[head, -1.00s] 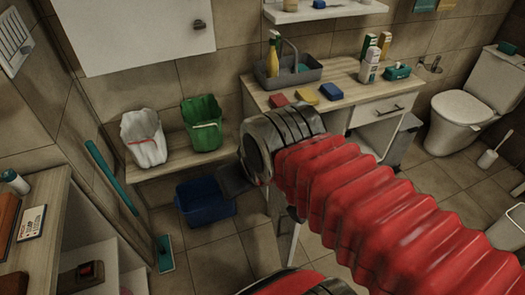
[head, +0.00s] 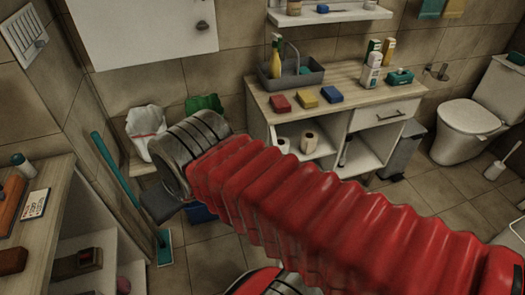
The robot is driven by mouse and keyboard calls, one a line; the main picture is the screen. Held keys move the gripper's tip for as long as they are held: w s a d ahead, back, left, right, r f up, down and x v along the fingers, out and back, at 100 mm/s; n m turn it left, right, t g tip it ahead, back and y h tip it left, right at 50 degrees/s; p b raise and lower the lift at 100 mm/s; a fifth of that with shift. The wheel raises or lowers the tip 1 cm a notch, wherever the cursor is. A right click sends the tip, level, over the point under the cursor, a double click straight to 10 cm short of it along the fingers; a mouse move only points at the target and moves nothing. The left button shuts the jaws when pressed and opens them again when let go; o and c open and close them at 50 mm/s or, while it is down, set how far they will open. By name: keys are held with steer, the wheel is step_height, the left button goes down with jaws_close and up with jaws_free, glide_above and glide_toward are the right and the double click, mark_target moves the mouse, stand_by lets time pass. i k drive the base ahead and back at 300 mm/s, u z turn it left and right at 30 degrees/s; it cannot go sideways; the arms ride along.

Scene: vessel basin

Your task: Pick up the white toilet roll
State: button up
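Two pale toilet rolls stand in the open shelf of the wooden-topped cabinet (head: 358,78), under its top. My gripper (head: 160,202) shows only as a dark grey piece below the metal wrist, left of the cabinet and well apart from the rolls. Its fingers cannot be made out.
Red (head: 280,103), yellow (head: 305,95) and blue sponges (head: 332,95) and a grey caddy (head: 292,80) stand on the cabinet top. A teal mop (head: 115,175) leans at left. A toilet (head: 470,117) stands at right. Some floor (head: 215,250) is clear.

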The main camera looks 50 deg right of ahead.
mark_target(283, 143)
steer(key=u, duration=0.65)
steer(key=k, duration=2)
steer(key=z, duration=0.6)
steer(key=i, duration=1)
steer(key=z, duration=0.1)
